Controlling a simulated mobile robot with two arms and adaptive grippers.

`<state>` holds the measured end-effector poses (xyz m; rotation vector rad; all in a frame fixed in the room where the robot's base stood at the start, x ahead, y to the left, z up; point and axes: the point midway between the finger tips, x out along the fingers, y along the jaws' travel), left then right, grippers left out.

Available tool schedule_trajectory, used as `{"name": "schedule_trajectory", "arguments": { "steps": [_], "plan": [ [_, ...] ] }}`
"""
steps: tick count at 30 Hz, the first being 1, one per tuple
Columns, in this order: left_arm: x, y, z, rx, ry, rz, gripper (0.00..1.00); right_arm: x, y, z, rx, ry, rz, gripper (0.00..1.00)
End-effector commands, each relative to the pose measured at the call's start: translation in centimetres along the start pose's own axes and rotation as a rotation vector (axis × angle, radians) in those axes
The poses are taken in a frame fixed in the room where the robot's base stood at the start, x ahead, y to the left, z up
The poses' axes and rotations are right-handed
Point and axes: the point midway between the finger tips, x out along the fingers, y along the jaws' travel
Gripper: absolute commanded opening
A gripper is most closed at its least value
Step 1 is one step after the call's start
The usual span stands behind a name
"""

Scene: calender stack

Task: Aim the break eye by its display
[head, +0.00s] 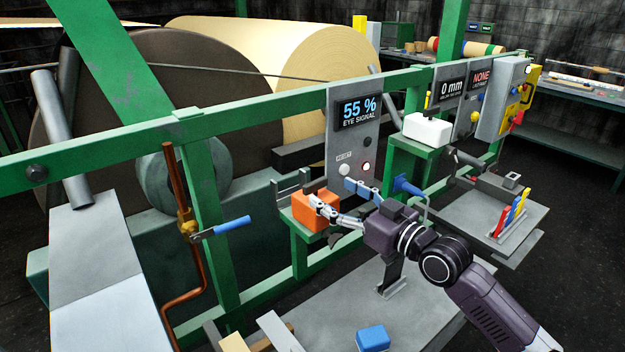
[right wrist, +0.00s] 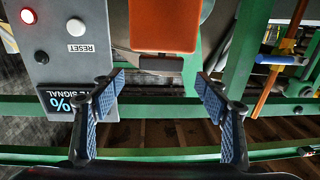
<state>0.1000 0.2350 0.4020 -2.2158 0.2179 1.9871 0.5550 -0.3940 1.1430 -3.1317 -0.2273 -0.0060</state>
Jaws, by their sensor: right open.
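The orange box (head: 316,212), apparently the break eye, sits on a green bracket on the machine frame. It has a dark part on top. In the right wrist view the box (right wrist: 165,25) and its dark part (right wrist: 160,64) lie just beyond the fingertips. The grey panel (head: 351,147) behind it carries a display (head: 359,111) reading "55 % EYE SIGNAL". My right gripper (head: 333,195) is open beside the box, its fingers spread either side of the dark part in the wrist view (right wrist: 160,83). Contact cannot be told. My left gripper is out of view.
The panel has a white reset button (head: 344,170) and a lit red lamp (head: 366,167). A white box (head: 428,129) stands on a green bracket to the right. A copper pipe with a blue-handled valve (head: 232,226) is left. A blue block (head: 373,338) lies on the lower table.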

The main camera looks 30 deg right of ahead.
Motion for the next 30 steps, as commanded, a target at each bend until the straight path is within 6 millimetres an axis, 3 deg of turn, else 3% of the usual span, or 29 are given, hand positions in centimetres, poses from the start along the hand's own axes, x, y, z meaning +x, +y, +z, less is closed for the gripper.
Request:
{"name": "schedule_trajectory", "arguments": {
  "steps": [3, 6, 10, 18, 27, 30],
  "plan": [
    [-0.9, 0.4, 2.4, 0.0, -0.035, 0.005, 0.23, 1.6, -0.1, -0.4, 0.001, 0.002, -0.001, 0.68],
    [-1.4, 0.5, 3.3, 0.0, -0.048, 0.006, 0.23, 2.9, 0.0, -0.4, 0.002, 0.002, 0.0, 0.68],
    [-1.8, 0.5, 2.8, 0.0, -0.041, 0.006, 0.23, 4.4, -0.1, -0.3, 0.001, 0.001, -0.001, 0.68],
    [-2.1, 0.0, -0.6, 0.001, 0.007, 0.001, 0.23, 6.2, -0.1, 0.0, -0.001, -0.002, -0.002, 0.68],
    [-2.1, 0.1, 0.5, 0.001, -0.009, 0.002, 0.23, 6.4, -0.1, 0.1, -0.001, -0.002, -0.002, 0.68],
    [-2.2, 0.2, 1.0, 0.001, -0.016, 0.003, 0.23, 6.4, -0.1, 0.1, -0.001, -0.002, -0.002, 0.59]
  ]
}}
